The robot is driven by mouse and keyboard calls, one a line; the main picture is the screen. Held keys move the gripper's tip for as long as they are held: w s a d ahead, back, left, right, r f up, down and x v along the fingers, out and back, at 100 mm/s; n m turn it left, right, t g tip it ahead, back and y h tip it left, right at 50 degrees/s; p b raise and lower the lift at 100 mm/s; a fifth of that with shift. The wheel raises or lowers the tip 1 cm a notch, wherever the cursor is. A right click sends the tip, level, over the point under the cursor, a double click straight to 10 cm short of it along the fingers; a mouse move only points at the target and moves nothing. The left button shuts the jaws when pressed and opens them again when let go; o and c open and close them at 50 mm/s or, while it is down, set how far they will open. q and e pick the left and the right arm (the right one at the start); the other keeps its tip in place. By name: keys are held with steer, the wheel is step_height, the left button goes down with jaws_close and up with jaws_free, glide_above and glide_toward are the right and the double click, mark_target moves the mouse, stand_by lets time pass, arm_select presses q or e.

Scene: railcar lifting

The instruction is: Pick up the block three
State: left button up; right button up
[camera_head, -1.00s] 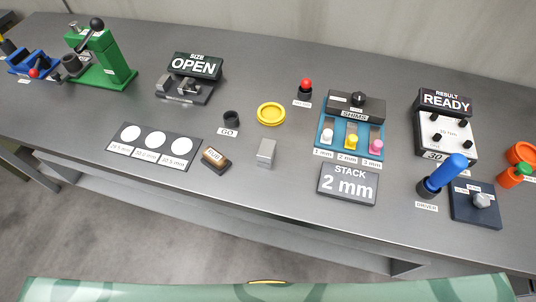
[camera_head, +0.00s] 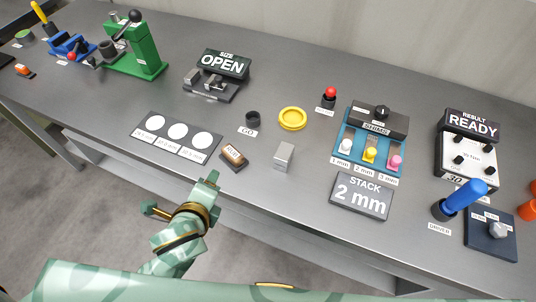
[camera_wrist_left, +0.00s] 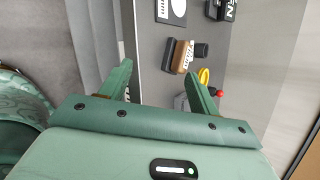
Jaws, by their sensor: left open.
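A plain grey metal block (camera_head: 284,156) stands on the dark bench in the head view, near the front edge. I cannot read a mark naming it block three. In the left wrist view it is partly hidden behind a finger (camera_wrist_left: 181,102). My left gripper (camera_head: 181,200) is open and empty, in front of the bench's front edge and to the lower left of the block. Its two fingers stand spread in the left wrist view (camera_wrist_left: 160,78). My right gripper is not in view.
A brown-and-black labelled block (camera_head: 233,156) sits left of the grey block. A yellow ring (camera_head: 292,119) and a black GO button (camera_head: 252,119) lie behind. The STACK 2 mm sign (camera_head: 361,196) and shim rack (camera_head: 346,164) stand to the right. A three-circle plate (camera_head: 150,146) lies left.

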arm_select(q)
steer(key=w+d+r+m+t+h, duration=0.1)
steer(key=d+r+m+t+h, duration=0.15)
steer(key=d+m, duration=0.55)
steer(key=m+h, duration=0.3)
steer(key=m, duration=0.5)
glide_toward(283, 153)
steer(key=shift+m, duration=0.4)
steer(key=b+x, duration=0.2)
steer(key=x, duration=0.3)
steer(key=shift+w+d+r+b, duration=0.2)
steer(key=shift+w+b, duration=0.1)
steer(key=shift+b, duration=0.1)
steer(key=b+x, duration=0.1)
steer(key=x, duration=0.1)
steer(key=f+b+x, duration=0.1)
steer(key=x, duration=0.2)
steer(key=shift+s, duration=0.1)
steer(key=shift+w, duration=0.2)
steer(key=shift+r, duration=0.1)
steer(key=c, duration=1.3)
